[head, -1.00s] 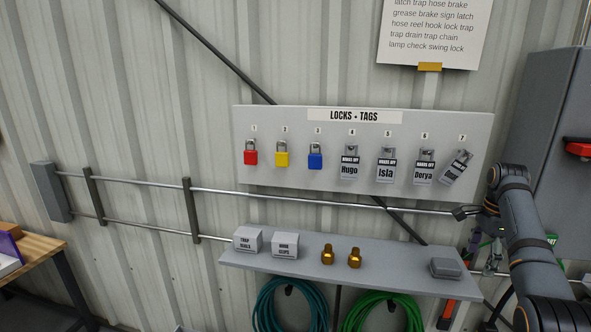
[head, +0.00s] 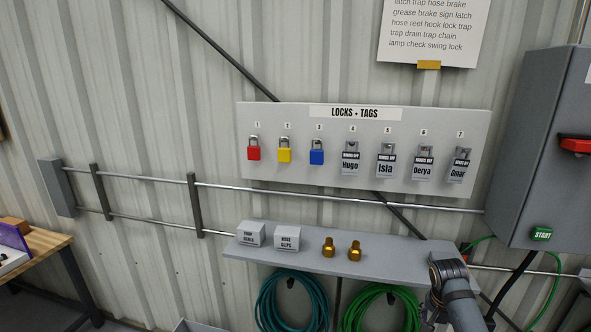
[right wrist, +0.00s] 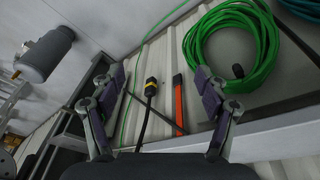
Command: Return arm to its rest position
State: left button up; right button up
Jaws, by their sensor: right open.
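My right arm (head: 455,295) shows at the lower right of the head view, in front of the right end of the shelf. Its gripper is not clearly visible there. In the right wrist view my right gripper (right wrist: 160,88) has its fingers wide apart with nothing between them. Beyond the fingers are a black cable with a yellow-banded plug (right wrist: 151,85) and an orange-red bar (right wrist: 178,102), both apart from the fingers. My left gripper is in neither view.
The locks and tags board (head: 365,184) holds three padlocks and several name tags. The shelf (head: 390,256) below carries two boxes and two brass fittings. Green hose (head: 383,292) and teal hose (head: 290,297) hang under it. A grey cabinet (head: 545,110) stands right.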

jog(key=s+a+f+n+t, duration=0.1)
jog(key=s+a+f+n, duration=0.25)
jog(key=s, duration=0.25)
jog(key=s+a+f+n, duration=0.3)
jog(key=s+a, duration=0.2)
jog(key=s, duration=0.1)
jog(key=s+a+r+n+t+y, duration=0.1)
jog(key=s+a+n, duration=0.2)
jog(key=s, duration=0.3)
jog(key=s+a+r+n+t+y, duration=0.1)
jog(key=s+a+r+n, duration=0.15)
jog(key=s, duration=0.45)
notch_tip(320, 180, down, 38)
jog(key=s+d+r+g+b, duration=0.1)
jog(key=s+d+g+b, duration=0.15)
jog(key=b, duration=0.55)
pick_arm(q)
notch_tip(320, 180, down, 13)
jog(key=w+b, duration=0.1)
jog(key=b, duration=0.4)
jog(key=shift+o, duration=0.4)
pick_arm(e)
jog(key=s+d+f+m, duration=0.1)
jog(key=s+f, duration=1.6)
jog(key=f, duration=0.3)
jog(key=shift+s, duration=0.3)
